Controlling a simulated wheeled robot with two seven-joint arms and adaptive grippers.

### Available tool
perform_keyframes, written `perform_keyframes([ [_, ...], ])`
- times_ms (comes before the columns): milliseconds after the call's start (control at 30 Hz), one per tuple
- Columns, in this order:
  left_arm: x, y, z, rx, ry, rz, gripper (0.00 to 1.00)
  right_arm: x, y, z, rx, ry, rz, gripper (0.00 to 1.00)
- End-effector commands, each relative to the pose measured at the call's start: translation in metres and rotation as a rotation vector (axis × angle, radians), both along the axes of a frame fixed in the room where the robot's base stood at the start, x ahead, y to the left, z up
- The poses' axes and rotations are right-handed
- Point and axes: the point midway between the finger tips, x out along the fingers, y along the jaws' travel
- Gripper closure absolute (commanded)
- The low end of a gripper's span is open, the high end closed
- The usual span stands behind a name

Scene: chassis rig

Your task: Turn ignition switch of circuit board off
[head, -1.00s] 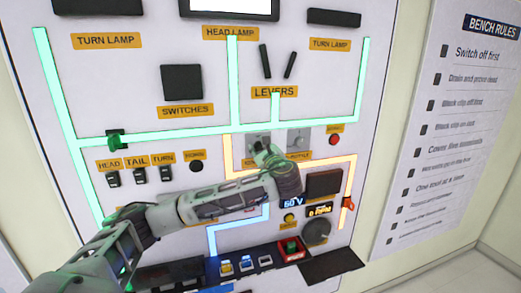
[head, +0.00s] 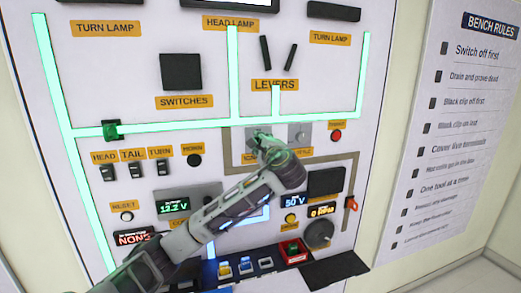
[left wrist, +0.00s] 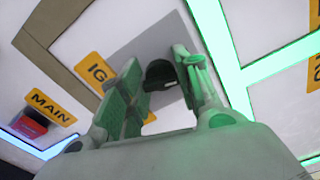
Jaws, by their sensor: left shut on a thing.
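The circuit board (head: 215,60) is a white upright panel with labelled parts and trace lines. The ignition switch shows in the left wrist view as a dark knob (left wrist: 160,74) on a grey plate, beside a yellow label starting "IG" (left wrist: 98,70). My left gripper (head: 264,142) reaches it from below left. Its fingers are shut on the knob, one on each side, in the left wrist view (left wrist: 160,85). In the head view the gripper hides most of the knob. The trace around the switch (head: 350,175) is grey and unlit. My right gripper is not in view.
The throttle plate (head: 299,135) is just right of the gripper. Green traces (head: 160,128) are lit. A bench rules sign (head: 455,120) hangs at right.

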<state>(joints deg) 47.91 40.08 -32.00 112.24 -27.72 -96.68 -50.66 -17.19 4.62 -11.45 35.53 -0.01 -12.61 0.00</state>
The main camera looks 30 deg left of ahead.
Motion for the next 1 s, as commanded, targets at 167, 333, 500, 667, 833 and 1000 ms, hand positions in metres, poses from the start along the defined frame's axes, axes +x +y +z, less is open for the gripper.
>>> perform_keyframes([
  [167,0.0,-0.001,-0.005,-0.092,-0.099,-0.001,0.91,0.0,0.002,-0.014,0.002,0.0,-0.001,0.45],
  [333,0.0,-0.001,-0.005,-0.151,-0.168,-0.001,0.91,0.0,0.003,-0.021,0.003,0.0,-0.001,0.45],
  [500,0.0,-0.001,-0.004,-0.182,-0.207,0.0,0.91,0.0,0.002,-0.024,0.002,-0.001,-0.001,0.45],
  [667,0.0,-0.001,-0.004,-0.194,-0.22,0.0,0.91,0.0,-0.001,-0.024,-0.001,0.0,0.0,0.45],
  [833,0.0,-0.001,-0.003,-0.195,-0.22,0.0,0.91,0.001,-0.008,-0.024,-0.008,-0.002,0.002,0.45],
  [1000,0.0,-0.001,-0.004,-0.194,-0.22,0.0,0.63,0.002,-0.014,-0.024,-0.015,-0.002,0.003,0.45],
])
